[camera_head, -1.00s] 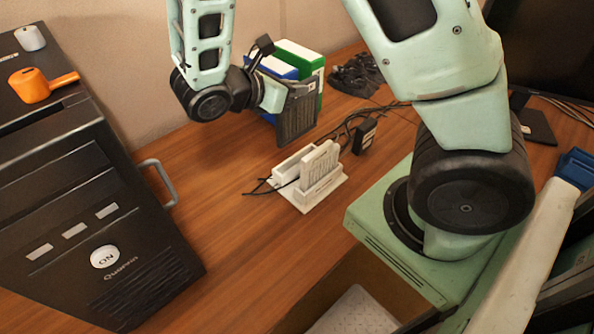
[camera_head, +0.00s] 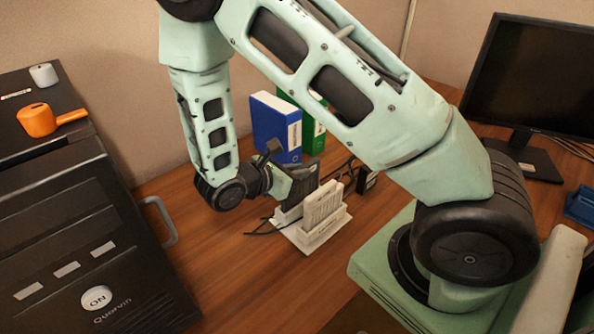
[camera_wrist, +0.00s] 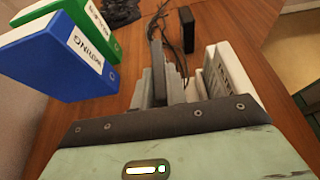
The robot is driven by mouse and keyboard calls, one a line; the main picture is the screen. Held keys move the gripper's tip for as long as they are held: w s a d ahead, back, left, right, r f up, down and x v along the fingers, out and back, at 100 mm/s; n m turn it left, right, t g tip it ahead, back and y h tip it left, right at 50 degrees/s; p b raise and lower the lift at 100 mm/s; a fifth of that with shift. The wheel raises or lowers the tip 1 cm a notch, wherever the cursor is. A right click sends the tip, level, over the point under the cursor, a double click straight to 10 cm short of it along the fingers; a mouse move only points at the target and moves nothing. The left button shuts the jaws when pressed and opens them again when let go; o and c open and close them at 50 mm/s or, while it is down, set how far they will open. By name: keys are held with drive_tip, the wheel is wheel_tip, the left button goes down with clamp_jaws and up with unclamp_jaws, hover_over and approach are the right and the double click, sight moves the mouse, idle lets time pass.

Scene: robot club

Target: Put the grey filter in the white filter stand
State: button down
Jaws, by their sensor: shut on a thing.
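My gripper (camera_head: 284,186) is shut on the dark grey filter (camera_head: 303,182), held upright at the stand's back left. In the wrist view the filter (camera_wrist: 155,62) shows as a thin dark slab, edge on, beyond the jaws (camera_wrist: 160,88). The white filter stand (camera_head: 318,238) sits on the table with a white filter (camera_head: 324,205) upright in its right part. The grey filter's lower edge is close to the stand's left part. I cannot tell whether it is inside the slot or just above it.
A blue binder (camera_head: 272,128) and a green binder (camera_head: 315,130) stand behind. A black adapter (camera_head: 367,182) with cables lies right of the stand, and a cable runs by its left side. Bare table lies between.

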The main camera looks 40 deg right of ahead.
drive_tip(key=shift+f, duration=0.1)
drive_tip(key=c, duration=1.4)
unclamp_jaws()
drive_tip(key=shift+a+r, duration=0.15)
drive_tip(key=shift+r, duration=0.05)
drive_tip(key=s+a+r+m+y, duration=0.5)
drive_tip(key=s+a, duration=0.4)
drive_tip(key=a, duration=0.2)
drive_tip(key=s+a+r+m+y, duration=0.5)
drive_tip(key=s+a+r+y, duration=0.2)
drive_tip(key=a, duration=0.4)
drive_tip(key=shift+s+a+m+y+b, duration=0.15)
drive_tip(key=shift+s+m+y+b, duration=0.25)
drive_tip(key=shift+s+y, duration=0.55)
